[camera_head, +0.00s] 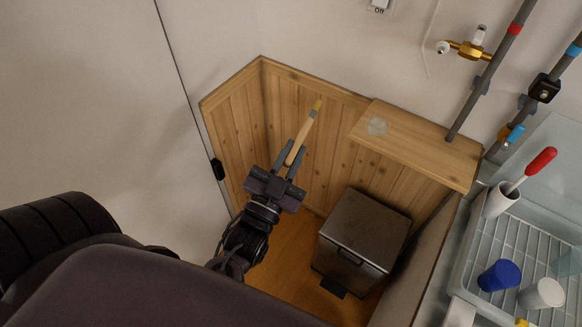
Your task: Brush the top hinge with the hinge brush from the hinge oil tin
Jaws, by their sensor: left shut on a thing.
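My left gripper (290,163) is shut on the hinge brush (303,132), gripping its wooden handle. The brush's pale yellowish tip points up and slightly right, in front of the wood-panelled wall. A black hinge-like fitting (218,169) sits on the long dark door seam to the left of the gripper. The brush is apart from it and points away from it. I cannot tell whether this fitting is the top hinge. I do not make out a hinge oil tin. My right gripper is not in view.
A metal pedal bin (362,240) stands below. Pipes with taps (468,48) run along the wall. A wire rack (513,230) holds cups and a red-handled tool (540,162).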

